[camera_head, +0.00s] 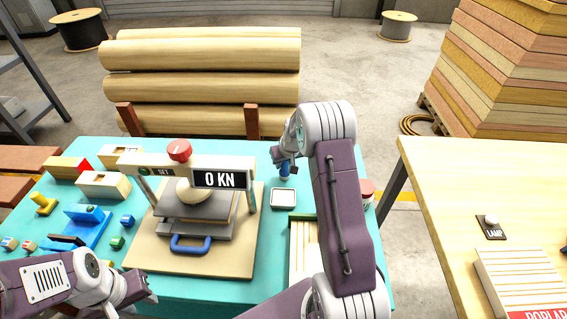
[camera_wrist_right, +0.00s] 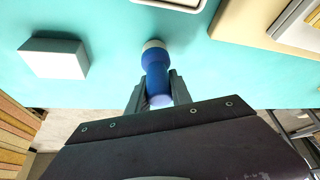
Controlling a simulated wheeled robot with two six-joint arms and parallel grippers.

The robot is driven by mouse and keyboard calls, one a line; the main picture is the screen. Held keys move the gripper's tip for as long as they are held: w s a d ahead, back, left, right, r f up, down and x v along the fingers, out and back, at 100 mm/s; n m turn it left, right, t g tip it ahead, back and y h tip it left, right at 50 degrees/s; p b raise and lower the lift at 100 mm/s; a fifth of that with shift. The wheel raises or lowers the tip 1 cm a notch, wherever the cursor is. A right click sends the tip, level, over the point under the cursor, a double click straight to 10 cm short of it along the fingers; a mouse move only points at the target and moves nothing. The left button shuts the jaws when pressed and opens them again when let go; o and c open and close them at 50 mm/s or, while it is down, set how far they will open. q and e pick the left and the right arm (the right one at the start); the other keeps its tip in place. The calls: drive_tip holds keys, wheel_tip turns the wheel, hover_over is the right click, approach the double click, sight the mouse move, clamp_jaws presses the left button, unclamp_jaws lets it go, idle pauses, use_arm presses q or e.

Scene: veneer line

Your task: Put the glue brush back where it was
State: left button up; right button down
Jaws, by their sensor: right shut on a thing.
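The glue brush, a blue-handled piece with a pale tip (camera_wrist_right: 158,65), is between the fingers of my right gripper (camera_wrist_right: 157,98) in the right wrist view. In the head view its blue handle (camera_head: 285,170) shows below my right gripper (camera_head: 284,160), at the back of the turquoise table, just behind a small pale tray (camera_head: 283,198). I cannot tell whether its tip touches the table. My left gripper (camera_head: 145,296) is at the front left, away from the brush; its finger gap is unclear.
A press with a 0 KN display (camera_head: 220,179) stands left of the brush. A grey block (camera_wrist_right: 55,60) lies beside the brush in the wrist view. A red-lidded jar (camera_head: 367,190) is partly behind my right arm. A wooden table (camera_head: 450,200) stands right.

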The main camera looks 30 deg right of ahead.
drive_tip(key=c, duration=1.1)
unclamp_jaws()
drive_tip(key=shift+f, duration=0.1)
drive_tip(key=shift+c, duration=0.2)
drive_tip(key=shift+r+p, duration=0.3)
drive_tip(key=shift+r, duration=0.1)
drive_tip(key=v, duration=1.1)
drive_tip(key=shift+s+r, duration=0.2)
drive_tip(key=shift+r, duration=0.05)
